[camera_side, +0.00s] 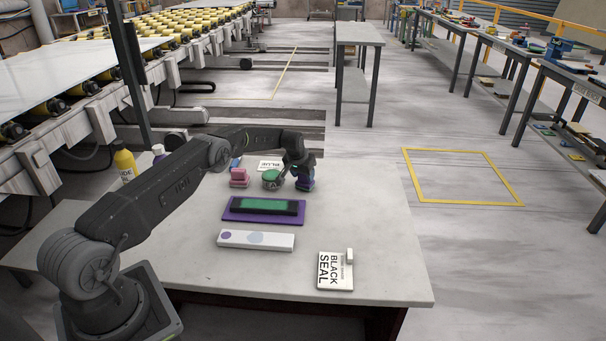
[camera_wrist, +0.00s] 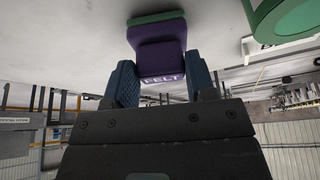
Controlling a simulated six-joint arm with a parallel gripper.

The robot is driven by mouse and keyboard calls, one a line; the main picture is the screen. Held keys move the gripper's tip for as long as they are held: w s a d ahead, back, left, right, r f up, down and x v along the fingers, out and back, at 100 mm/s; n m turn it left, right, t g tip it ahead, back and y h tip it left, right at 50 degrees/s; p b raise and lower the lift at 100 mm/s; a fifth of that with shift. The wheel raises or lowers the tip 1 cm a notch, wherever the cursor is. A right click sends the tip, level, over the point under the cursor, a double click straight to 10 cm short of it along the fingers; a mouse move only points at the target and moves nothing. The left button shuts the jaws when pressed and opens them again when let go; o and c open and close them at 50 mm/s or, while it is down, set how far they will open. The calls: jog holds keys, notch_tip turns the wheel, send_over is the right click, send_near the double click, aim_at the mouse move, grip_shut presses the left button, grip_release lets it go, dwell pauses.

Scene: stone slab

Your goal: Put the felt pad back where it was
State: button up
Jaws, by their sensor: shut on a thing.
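The felt pad (camera_wrist: 158,50) is a purple block marked FELT with a green layer on its far face. It sits between the two blue fingers of my gripper (camera_wrist: 164,84), which is shut on it. In the side view my gripper (camera_side: 304,182) is low over the back right part of the slab, with the pad small and mostly hidden at its tip. I cannot tell whether the pad touches the slab.
A green round piece (camera_side: 271,179) stands close left of my gripper, then a pink block (camera_side: 239,178). A purple tray (camera_side: 229,213) with a green strip, a white bar (camera_side: 240,239) and a BLACK SEAL card (camera_side: 328,272) lie nearer. The slab's right side is clear.

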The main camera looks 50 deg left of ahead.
jog(key=shift+f, duration=0.2)
jog(key=o, duration=0.9)
